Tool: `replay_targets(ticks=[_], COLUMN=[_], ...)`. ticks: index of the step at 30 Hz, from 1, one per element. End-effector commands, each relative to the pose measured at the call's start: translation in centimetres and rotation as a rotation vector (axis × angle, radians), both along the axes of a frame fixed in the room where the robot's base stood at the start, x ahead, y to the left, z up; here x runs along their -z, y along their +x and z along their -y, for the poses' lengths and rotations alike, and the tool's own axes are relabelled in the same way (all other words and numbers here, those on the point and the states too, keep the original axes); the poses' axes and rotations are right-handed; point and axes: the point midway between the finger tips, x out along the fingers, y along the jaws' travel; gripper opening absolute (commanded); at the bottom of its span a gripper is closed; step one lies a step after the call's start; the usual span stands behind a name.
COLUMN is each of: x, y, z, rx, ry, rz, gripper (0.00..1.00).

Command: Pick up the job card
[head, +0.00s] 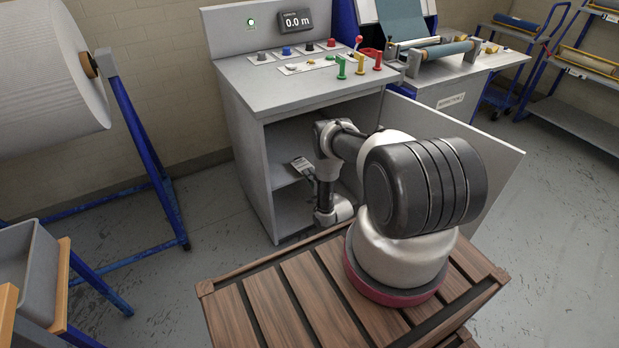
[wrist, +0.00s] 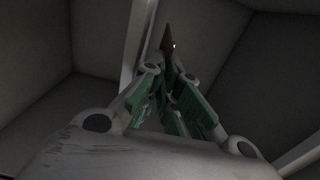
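My gripper (wrist: 168,62) points into a dim grey space in the wrist view. Its two fingers, with green inner parts, converge towards their tips. A small brown pointed shape shows at the tips, but I cannot tell what it is or whether it is held. In the head view my arm reaches into the open grey cabinet (head: 250,160), and its wrist is low in front of the shelf. A small pale, flat-looking piece (head: 302,167) shows left of my wrist at shelf height. I cannot tell whether it is the job card or part of my gripper. No job card is clearly recognisable.
The cabinet door (head: 490,155) stands open to the right. Buttons and coloured handles (head: 360,64) are on the cabinet top. A blue stand (head: 150,150) with a large white roll (head: 50,70) is at left. The floor between stand and cabinet is clear.

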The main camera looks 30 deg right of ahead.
Motion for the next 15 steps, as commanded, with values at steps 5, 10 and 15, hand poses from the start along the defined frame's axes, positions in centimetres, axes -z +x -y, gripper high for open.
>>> replay_targets(ticks=[5,10,15], x=[0.0,-0.6,-1.6], y=[-0.1,-2.2,-4.8], z=[0.0,0.1,0.2], rx=[0.000,0.000,0.001], ry=[0.000,0.002,0.002], rz=[-0.001,-0.004,-0.003], gripper=[0.00,0.00,0.00])
